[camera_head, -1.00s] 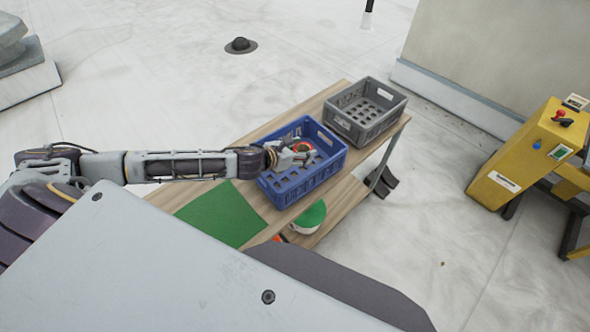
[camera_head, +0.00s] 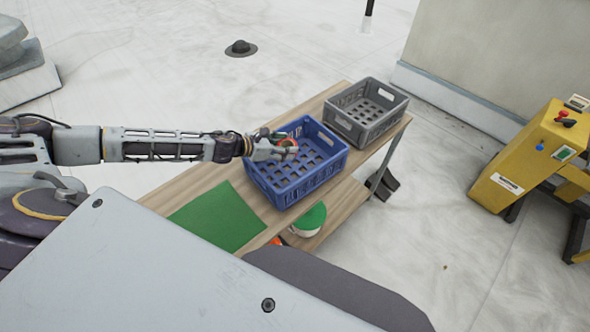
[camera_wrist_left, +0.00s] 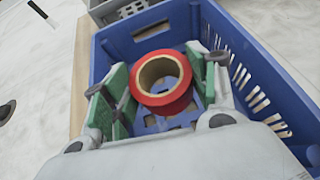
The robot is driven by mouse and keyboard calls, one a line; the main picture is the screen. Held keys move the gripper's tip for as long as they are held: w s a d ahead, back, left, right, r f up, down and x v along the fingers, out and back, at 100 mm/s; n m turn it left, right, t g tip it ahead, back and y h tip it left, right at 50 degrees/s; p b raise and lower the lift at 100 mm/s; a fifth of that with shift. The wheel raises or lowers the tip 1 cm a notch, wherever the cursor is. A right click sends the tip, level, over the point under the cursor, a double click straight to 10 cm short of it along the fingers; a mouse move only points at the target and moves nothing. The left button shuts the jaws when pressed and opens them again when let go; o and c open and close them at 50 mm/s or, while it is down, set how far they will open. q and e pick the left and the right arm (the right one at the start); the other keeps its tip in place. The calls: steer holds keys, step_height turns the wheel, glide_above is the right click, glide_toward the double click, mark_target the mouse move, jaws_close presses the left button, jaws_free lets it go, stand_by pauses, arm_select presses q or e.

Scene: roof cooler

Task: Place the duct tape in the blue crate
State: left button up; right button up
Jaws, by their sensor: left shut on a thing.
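The duct tape is a red roll with a tan core; it shows small in the head view (camera_head: 289,143) and large in the wrist view (camera_wrist_left: 166,104). My left gripper (camera_head: 283,147) is shut on the roll, with green-padded fingers on either side of it in the wrist view. The blue crate (camera_head: 322,178) stands on the wooden table. The gripper and roll are over the crate's left part in the head view, and the crate floor shows beyond the roll in the wrist view. How high the roll is above the floor is hard to tell. My right gripper is not in view.
A grey crate (camera_head: 372,133) stands on the table just behind the blue one. A green mat (camera_head: 218,217) lies to its left. A green-topped item (camera_head: 309,219) sits on the lower shelf. Yellow equipment (camera_head: 527,155) stands at the right.

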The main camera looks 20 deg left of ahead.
arm_select(q)
steer(key=shift+a+f, duration=0.15)
steer(key=shift+a, duration=1.05)
steer(key=shift+s+a+m+b, duration=0.1)
steer(key=shift+a+m+b, duration=0.25)
steer(key=shift+a, duration=0.3)
steer(key=shift+s+a+h, duration=0.1)
steer(key=shift+a+h, duration=0.2)
steer(key=shift+a, duration=0.2)
